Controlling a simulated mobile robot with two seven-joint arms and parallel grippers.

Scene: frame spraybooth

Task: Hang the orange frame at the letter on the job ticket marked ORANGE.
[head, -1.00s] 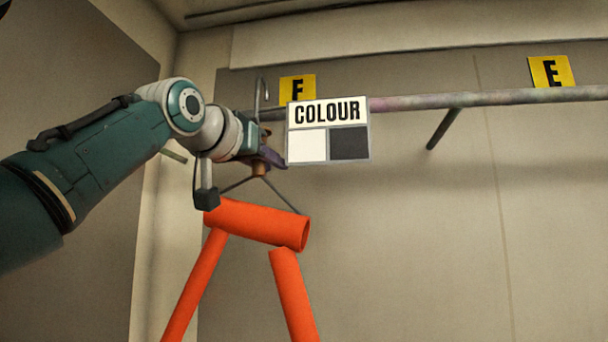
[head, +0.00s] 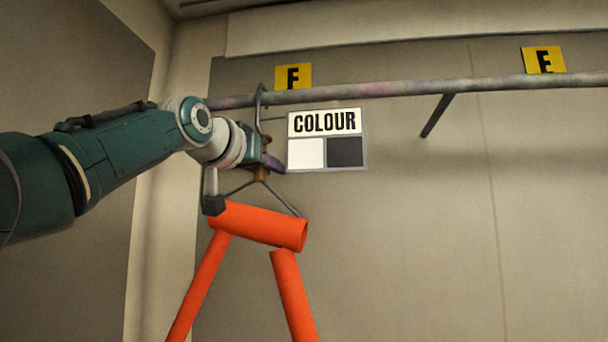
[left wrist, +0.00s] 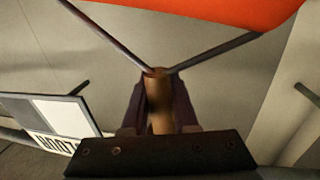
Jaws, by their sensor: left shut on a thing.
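The orange frame (head: 258,226) hangs from a wire hanger with a brown grip (head: 261,174). My left gripper (head: 264,165) is shut on this grip, which also shows between the dark fingers in the left wrist view (left wrist: 159,105). Above it, a grey hook (head: 260,101) overlaps the rail (head: 400,89) just left of the yellow letter F (head: 293,76). I cannot tell whether the hook bears on the rail. The frame's lower part is out of view. The job ticket and my right gripper are not in view.
A COLOUR card (head: 327,139) with white and dark patches sits right of the gripper, below the rail. The letter E (head: 544,60) is further right. A bracket (head: 436,117) slants down from the rail. The rail between F and E is clear.

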